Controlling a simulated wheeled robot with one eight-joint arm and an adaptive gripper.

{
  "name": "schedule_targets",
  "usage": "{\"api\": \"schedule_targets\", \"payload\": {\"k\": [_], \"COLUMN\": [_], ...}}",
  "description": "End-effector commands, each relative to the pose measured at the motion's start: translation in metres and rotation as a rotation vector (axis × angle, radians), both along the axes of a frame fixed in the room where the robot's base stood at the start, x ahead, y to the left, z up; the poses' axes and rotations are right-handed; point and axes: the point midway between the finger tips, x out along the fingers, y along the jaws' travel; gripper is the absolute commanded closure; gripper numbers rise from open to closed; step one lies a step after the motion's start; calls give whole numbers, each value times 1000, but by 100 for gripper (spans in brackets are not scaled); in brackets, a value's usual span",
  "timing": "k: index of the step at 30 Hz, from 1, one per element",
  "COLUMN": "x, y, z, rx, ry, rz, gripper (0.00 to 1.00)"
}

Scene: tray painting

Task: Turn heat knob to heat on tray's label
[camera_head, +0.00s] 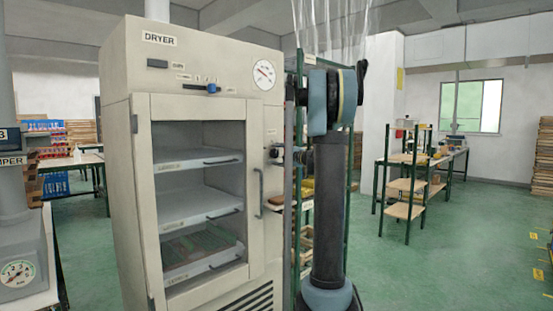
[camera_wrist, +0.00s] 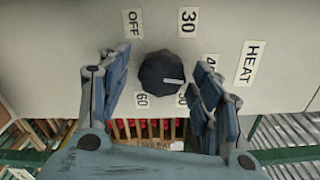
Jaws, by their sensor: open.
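The dark, faceted heat knob (camera_wrist: 158,72) is on a pale panel in the wrist view, beside a HEAT label (camera_wrist: 251,63). Around it are labels OFF, 30, 40 (partly covered), 60 and one mostly hidden. Its white line points right, roughly between 40 and the hidden label. My gripper (camera_wrist: 160,88) is open, one finger on each side of the knob, with gaps visible; depth is unclear. In the head view, my gripper (camera_head: 277,155) is at the right of the dryer (camera_head: 121,70). The lowest tray (camera_head: 205,268) has a front label too small to read.
A blue knob (camera_head: 213,88) and a round gauge (camera_head: 263,75) are on the dryer's upper front. The door handle (camera_head: 260,192) is close to my gripper. A green-framed rack is behind my arm. Open green floor (camera_head: 440,260) lies to the right.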

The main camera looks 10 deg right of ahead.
Motion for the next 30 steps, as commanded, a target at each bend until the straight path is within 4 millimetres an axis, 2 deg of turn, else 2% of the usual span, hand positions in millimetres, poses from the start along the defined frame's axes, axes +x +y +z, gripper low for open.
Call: {"api": "schedule_targets", "payload": {"k": [8,21,30], "x": [-9,-73,-95], "y": [-6,-53,-69], "z": [0,-1,-1], "rx": [1,1,0], "ry": [-1,1,2], "rz": [0,-2,-1], "gripper": [41,41,41]}}
